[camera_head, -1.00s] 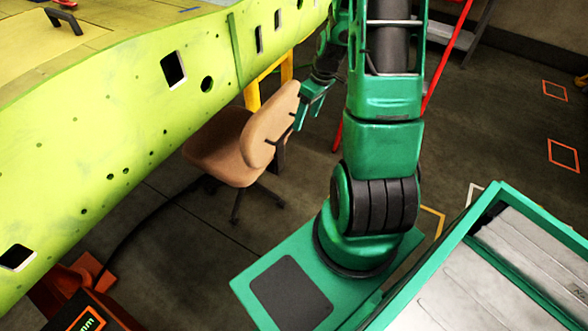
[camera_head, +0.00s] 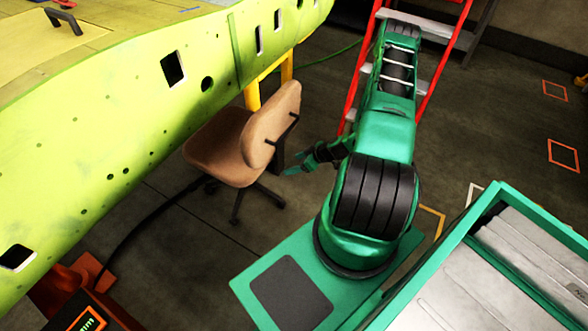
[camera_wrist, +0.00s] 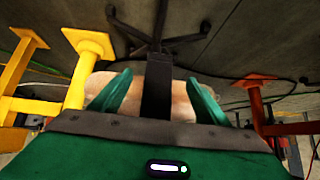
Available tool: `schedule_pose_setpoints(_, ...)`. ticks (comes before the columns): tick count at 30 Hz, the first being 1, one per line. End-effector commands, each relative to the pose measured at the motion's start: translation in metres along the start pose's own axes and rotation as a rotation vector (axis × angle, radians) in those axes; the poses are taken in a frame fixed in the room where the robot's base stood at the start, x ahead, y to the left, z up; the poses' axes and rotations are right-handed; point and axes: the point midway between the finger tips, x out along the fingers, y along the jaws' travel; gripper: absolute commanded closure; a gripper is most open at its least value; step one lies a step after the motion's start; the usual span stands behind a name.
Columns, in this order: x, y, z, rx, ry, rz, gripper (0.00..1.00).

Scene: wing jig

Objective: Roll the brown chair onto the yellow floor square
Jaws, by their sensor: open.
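The brown chair (camera_head: 223,149) stands upright beside the green wing, its dark wheeled base on the floor and its backrest toward my arm. My gripper (camera_head: 290,171) is open, low, just right of the chair and below the backrest. In the wrist view, my gripper (camera_wrist: 157,92) has its two green fingers spread, with the chair's black upright post (camera_wrist: 157,75) appearing between them; I cannot tell whether they touch it. The chair's tan part (camera_wrist: 181,100) shows behind the fingers. The yellow floor square (camera_head: 442,217) is right of my arm, partly hidden by it.
The wing (camera_head: 110,140) fills the left, over a yellow stand (camera_head: 253,97). A red ladder (camera_head: 432,75) stands behind my arm. Orange-red squares (camera_head: 563,156) mark the open floor at right. A black cable (camera_head: 135,222) runs left of the chair.

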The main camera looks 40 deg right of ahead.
Motion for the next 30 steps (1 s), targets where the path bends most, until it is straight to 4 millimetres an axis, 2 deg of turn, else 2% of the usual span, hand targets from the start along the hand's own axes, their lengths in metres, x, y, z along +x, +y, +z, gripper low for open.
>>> schedule_pose_setpoints(1,0.006,-0.002,0.007,0.009,0.012,0.011,0.31)
schedule_pose_setpoints(6,0.017,-0.003,0.017,0.013,0.037,0.042,0.31)
schedule_pose_setpoints(20,0.02,-0.003,0.018,0.011,0.041,0.047,0.31)
schedule_pose_setpoints(25,0.036,-0.003,0.018,0.01,0.04,0.045,0.31)
schedule_pose_setpoints(30,0.063,-0.002,0.017,0.01,0.04,0.045,0.31)
